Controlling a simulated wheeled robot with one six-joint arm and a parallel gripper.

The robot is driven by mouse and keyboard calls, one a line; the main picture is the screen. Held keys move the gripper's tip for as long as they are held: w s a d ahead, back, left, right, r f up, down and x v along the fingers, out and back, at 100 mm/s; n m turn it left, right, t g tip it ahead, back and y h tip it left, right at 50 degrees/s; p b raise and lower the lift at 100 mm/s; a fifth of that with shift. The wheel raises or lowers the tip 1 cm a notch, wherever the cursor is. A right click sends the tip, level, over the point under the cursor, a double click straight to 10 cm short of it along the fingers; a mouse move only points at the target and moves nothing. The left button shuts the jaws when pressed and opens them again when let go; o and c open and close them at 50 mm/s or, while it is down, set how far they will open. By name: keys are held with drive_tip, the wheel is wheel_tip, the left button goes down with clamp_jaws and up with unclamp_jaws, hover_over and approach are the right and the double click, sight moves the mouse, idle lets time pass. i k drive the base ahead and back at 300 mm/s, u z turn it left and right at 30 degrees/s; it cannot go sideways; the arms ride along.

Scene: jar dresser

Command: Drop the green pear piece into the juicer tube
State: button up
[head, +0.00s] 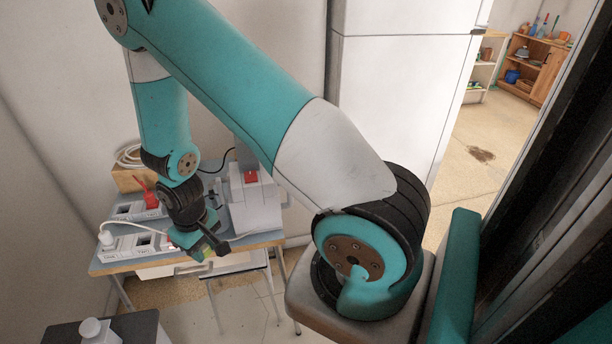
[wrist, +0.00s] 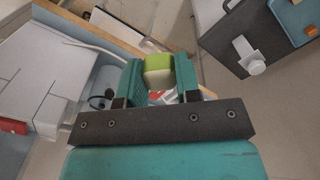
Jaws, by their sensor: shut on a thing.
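My gripper (head: 207,246) is shut on the green pear piece, with a teal finger on each side of it. In the wrist view the piece (wrist: 158,70) has a green top and a pale, cream-coloured face, and it sits between the fingertips (wrist: 160,76). In the head view only a small green bit of it shows under the gripper, which hangs over the front edge of the table. A white machine (head: 252,203) with a red part on top, probably the juicer, stands to the right of my gripper. I cannot make out its tube opening.
A dark cabinet (head: 140,325) with a white bottle-like object (head: 97,331) stands at front left.

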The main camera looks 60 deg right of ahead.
sight(250, 170)
drive_tip(key=z, duration=1.35)
drive_tip(key=k, duration=0.65)
drive_tip(key=u, duration=0.25)
drive_tip(key=i, duration=0.5)
